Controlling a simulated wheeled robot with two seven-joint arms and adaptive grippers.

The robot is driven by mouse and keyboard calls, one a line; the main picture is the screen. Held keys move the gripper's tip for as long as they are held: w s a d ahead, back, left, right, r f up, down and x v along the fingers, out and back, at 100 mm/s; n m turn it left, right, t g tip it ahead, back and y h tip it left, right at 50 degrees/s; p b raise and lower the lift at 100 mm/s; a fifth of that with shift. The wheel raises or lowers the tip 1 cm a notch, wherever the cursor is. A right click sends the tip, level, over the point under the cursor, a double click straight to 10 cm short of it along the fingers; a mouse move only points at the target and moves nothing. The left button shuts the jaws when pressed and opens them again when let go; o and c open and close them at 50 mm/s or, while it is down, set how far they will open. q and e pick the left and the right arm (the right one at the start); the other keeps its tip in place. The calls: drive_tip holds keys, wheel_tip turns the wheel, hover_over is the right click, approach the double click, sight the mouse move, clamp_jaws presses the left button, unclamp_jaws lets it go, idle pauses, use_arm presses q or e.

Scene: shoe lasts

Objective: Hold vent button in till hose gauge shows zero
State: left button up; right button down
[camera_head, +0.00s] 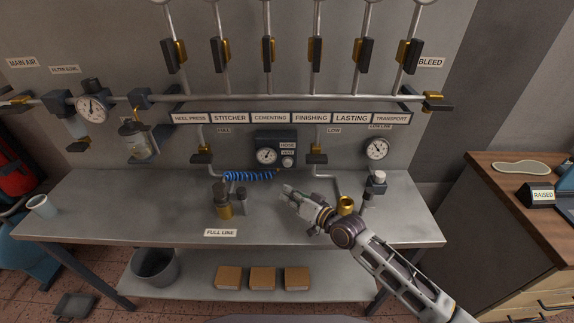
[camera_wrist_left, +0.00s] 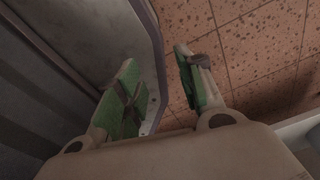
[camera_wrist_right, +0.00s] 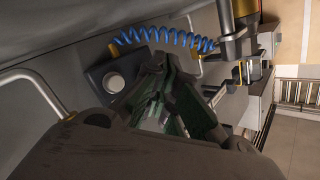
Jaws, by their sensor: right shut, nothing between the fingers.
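The hose gauge (camera_head: 266,156) is a white dial on a dark box on the back wall; its needle is too small to read. The pale round vent button (camera_head: 288,162) sits right of it, under a small label; in the right wrist view the button (camera_wrist_right: 113,83) shows clear and uncovered. My right gripper (camera_head: 287,190) is shut and empty, in front of and below the button, apart from it. Its green-padded fingers (camera_wrist_right: 158,70) show right of the button in the right wrist view. My left gripper (camera_wrist_left: 156,60) is open and empty, seen only in its wrist view.
A coiled blue hose (camera_head: 248,176) hangs just left of the gripper. Another gauge (camera_head: 376,149) is at right. The bench's left part is mostly free.

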sight(288, 163)
use_arm(q)
drive_tip(key=shift+f, duration=0.15)
use_arm(e)
drive_tip(key=shift+w, duration=0.15)
